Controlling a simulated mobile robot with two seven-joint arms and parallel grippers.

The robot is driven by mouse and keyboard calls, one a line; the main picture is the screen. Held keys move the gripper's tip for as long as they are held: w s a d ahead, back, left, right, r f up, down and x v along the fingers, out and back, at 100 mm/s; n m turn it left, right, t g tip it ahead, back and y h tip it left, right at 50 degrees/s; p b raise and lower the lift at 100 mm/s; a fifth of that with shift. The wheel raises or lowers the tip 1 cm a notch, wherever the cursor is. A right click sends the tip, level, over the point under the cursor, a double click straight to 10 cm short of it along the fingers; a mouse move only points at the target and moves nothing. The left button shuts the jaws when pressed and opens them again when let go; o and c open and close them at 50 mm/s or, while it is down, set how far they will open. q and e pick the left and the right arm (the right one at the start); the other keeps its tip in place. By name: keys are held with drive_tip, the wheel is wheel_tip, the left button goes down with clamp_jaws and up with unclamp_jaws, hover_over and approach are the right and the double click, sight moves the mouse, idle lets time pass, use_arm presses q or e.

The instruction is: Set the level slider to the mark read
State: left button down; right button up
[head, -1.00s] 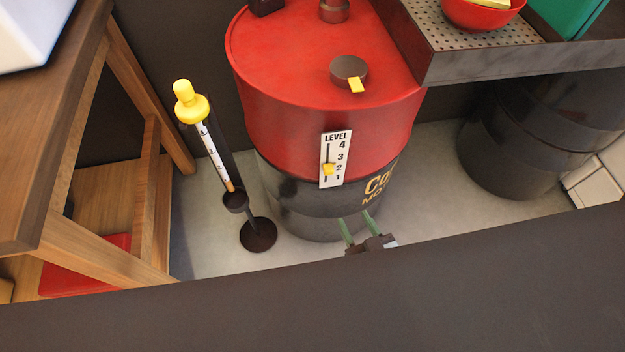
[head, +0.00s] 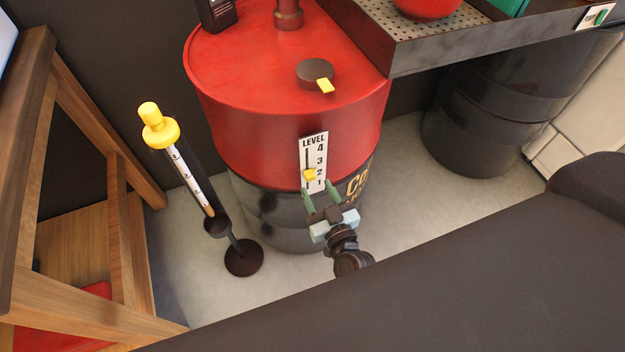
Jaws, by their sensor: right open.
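The level slider's white panel (head: 313,150) is on the front of the red and black drum, marked 1 to 4 from bottom to top. Its yellow slider knob (head: 309,175) sits close to the 2. A gauge with a yellow top (head: 158,128) and a white marked scale (head: 190,178) stands tilted in the picture, left of the drum; an orange-brown section shows at its lower end, and its figures are too small to read surely. My right gripper (head: 318,186) is open, its green fingers just below the knob, with nothing visible between them. My left gripper is out of view.
A perforated tray (head: 400,25) juts out at upper right, with a dark drum (head: 480,120) below. A wooden bench (head: 118,200) stands left. Pale floor (head: 410,190) is clear between drums.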

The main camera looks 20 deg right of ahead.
sight(311, 179)
drive_tip(key=shift+w+a, duration=0.1)
drive_tip(key=shift+w, duration=1.85)
drive_tip(key=shift+c, duration=0.2)
clamp_jaws()
